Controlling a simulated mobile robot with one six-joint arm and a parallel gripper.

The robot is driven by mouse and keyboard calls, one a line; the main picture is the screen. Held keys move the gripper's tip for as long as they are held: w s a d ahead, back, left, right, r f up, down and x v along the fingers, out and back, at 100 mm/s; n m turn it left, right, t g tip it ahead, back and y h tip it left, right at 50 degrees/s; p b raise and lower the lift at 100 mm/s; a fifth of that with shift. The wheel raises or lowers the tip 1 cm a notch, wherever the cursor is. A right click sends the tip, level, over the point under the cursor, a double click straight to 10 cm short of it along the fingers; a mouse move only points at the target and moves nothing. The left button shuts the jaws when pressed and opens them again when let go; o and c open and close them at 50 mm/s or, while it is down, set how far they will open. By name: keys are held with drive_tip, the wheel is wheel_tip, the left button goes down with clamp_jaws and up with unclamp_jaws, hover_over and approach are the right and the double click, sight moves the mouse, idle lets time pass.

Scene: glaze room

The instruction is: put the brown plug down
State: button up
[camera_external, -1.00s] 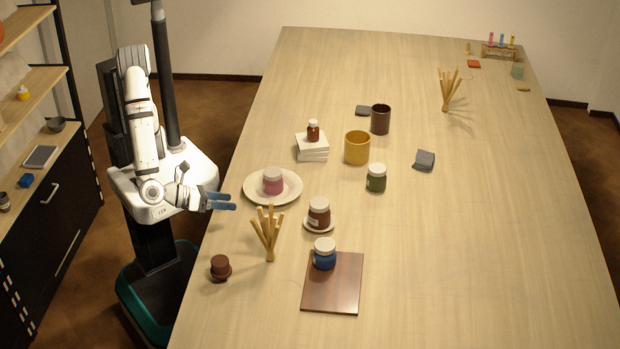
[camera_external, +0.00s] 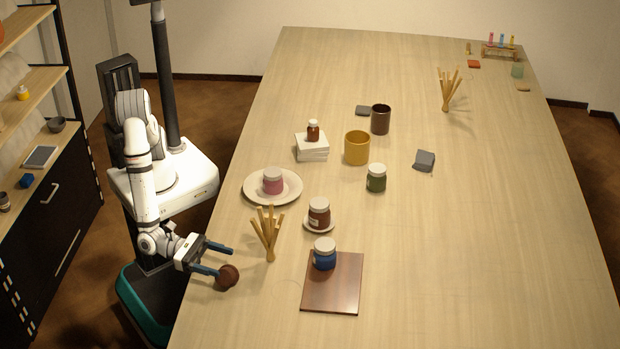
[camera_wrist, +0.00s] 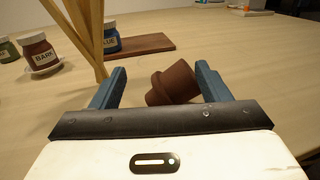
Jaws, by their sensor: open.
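The brown plug (camera_external: 229,276) is a dark brown stepped piece at the table's near left edge. In the wrist view the plug (camera_wrist: 176,82) is tilted, its wider part toward the right finger, close to or touching it. I cannot tell whether it rests fully on the table. My gripper (camera_external: 225,261) is open, with its blue fingers low over the table. In the wrist view the plug sits between the spread fingers of my gripper (camera_wrist: 161,70), not clamped by both.
A bundle of wooden sticks (camera_external: 267,235) stands just beyond the fingers. A brown board (camera_external: 333,290) with a blue jar (camera_external: 325,254) lies to the right. A jar on a saucer (camera_external: 319,215) and a plate (camera_external: 289,192) with a pink jar are farther back.

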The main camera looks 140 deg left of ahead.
sight(227, 267)
drive_tip(key=shift+x, duration=1.55)
drive_tip(key=shift+d, duration=0.15)
drive_tip(key=shift+c, duration=0.3)
drive_tip(key=c, duration=1.2)
drive_tip(key=shift+s+f, duration=0.1)
clamp_jaws()
